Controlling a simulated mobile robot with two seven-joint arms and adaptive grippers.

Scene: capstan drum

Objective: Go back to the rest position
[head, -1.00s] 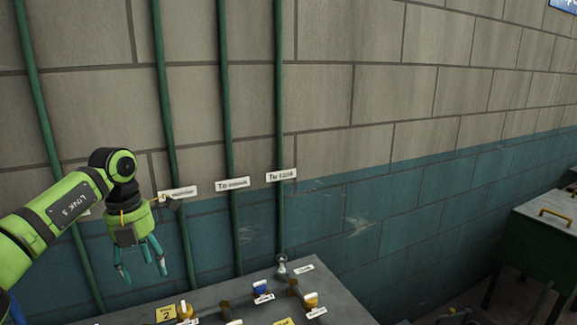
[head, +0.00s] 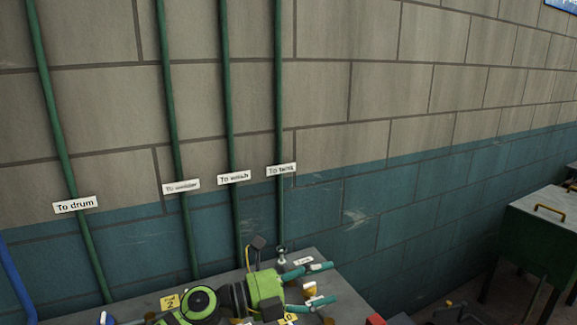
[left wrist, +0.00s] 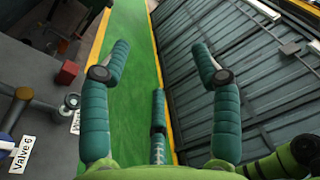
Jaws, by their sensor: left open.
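My left gripper (head: 314,285) is low in the head view, in front of and over the right part of the grey bench (head: 335,272), pointing right. Its teal fingers are spread and nothing is between them. In the left wrist view the open fingers (left wrist: 160,65) stand apart over a green floor strip (left wrist: 135,40). My left arm hides part of the bench top and its valves. My right gripper is not in view.
Green pipes run up the block wall, with labels such as "To drum" (head: 75,204) and "To tank" (head: 281,170). A dark green cabinet (head: 545,235) stands at the right. A "Valve 6" label (left wrist: 22,153) and a red block (left wrist: 68,72) show in the left wrist view.

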